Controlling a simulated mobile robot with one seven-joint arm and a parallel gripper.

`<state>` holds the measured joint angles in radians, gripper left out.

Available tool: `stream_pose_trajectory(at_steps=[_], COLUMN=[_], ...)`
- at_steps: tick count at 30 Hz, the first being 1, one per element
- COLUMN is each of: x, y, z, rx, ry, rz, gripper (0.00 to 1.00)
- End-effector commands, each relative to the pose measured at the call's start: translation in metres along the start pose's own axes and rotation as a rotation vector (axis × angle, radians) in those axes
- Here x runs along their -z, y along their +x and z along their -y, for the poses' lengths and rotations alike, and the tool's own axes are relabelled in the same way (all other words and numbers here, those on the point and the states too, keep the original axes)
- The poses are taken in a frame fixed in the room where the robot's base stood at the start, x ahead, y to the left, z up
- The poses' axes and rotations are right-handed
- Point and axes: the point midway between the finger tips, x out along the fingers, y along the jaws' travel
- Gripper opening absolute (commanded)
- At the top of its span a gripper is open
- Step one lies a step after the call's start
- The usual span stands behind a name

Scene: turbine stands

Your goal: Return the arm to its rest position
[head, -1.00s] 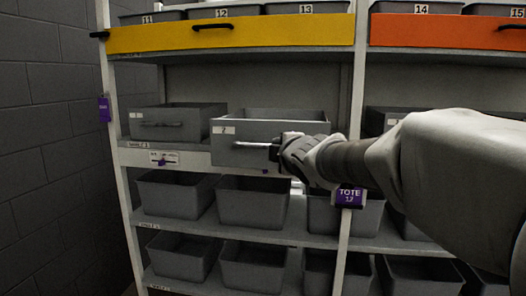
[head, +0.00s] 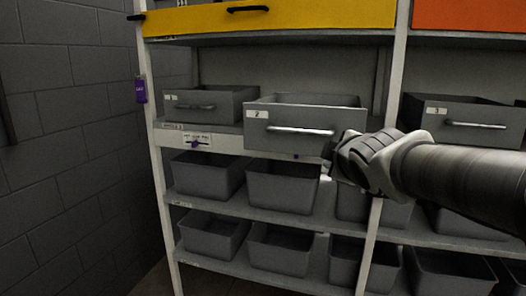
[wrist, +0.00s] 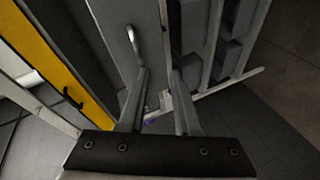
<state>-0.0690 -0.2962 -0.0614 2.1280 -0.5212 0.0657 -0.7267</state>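My gripper (head: 338,160) is at the right end of the grey drawer marked 2 (head: 290,118) in the head view. Its two fingers (wrist: 159,80) stand apart with nothing between them in the wrist view, so it is open and empty. The drawer's bar handle (head: 302,130) is clear of the fingers, to their left. The handle also shows in the wrist view (wrist: 136,45), beyond the left fingertip. My arm stretches in from the right edge of the head view. Drawer 2 juts forward of its shelf.
Drawer 1 (head: 211,103) is to the left and drawer 3 (head: 472,123) to the right on the same shelf. Grey bins (head: 284,186) fill the shelves below. A yellow drawer front (head: 270,19) is above. A block wall (head: 70,130) stands at the left.

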Motion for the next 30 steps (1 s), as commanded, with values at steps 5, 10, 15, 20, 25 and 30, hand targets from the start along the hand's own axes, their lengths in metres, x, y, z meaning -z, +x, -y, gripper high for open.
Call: stream_pose_trajectory(at_steps=[5, 10, 15, 20, 25, 30], x=[-0.045, -0.066, -0.069, -0.069, -0.069, -0.069], y=[-0.07, -0.136, -0.18, -0.194, -0.195, -0.194], z=[0.064, 0.14, 0.19, 0.206, 0.207, 0.207], rx=[0.182, 0.345, 0.448, 0.481, 0.483, 0.482], ry=[0.471, 0.866, 1.095, 1.165, 1.167, 1.165], rz=[0.222, 0.44, 0.595, 0.65, 0.652, 0.65], gripper=[0.32, 0.32, 0.32, 0.32, 0.32, 0.32])
